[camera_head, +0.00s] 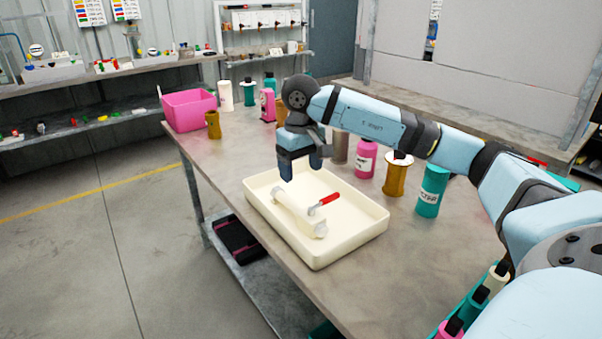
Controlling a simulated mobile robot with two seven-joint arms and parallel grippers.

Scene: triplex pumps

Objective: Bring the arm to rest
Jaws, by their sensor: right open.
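My right arm comes in from the right and reaches over the table (240,152). My right gripper (300,172) points down above the far end of a cream tray (318,255), with its dark fingers open and nothing seen between them. In the tray lie a whitish, translucent long piece (297,212) and a tool with a red handle (329,199). The gripper appears apart from both. My left gripper is not in view.
A pink bin (189,110) is at the far left corner. More bottles stand at the lower right. Bare tabletop shows left of the tray.

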